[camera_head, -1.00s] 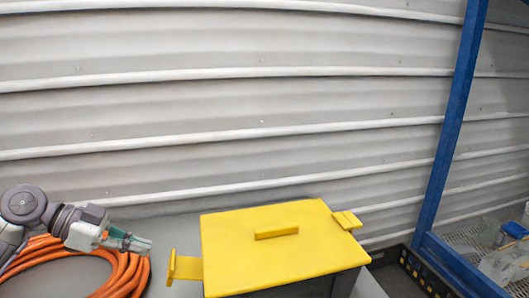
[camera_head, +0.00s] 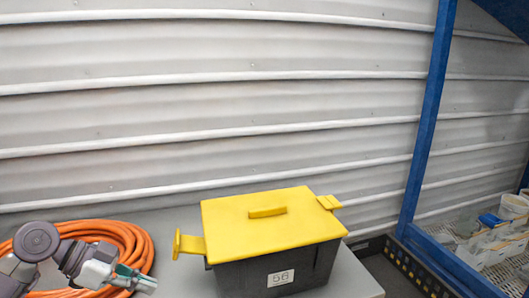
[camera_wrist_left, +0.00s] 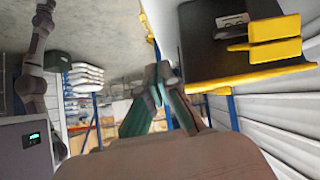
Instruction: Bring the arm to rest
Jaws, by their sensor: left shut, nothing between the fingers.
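My left gripper (camera_head: 140,284) is at the lower left of the head view, shut and empty. It is in front of the coiled orange hose and left of the hopper, apart from the hopper. In the left wrist view its fingers (camera_wrist_left: 163,75) meet at their tips. The hopper is a dark box (camera_head: 300,268) with a white label and a yellow lid (camera_head: 265,228) lying closed on top. Yellow tabs stick out at its left and right. The hopper also shows at the upper right of the wrist view (camera_wrist_left: 213,50). My right gripper is not in view.
The orange hose (camera_head: 125,237) lies coiled on the grey surface behind my left arm. A blue post (camera_head: 428,125) stands at the right, with a dark crate (camera_head: 392,272) and a cluttered mesh shelf (camera_head: 480,240) near it. A corrugated wall (camera_head: 200,110) closes off the back.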

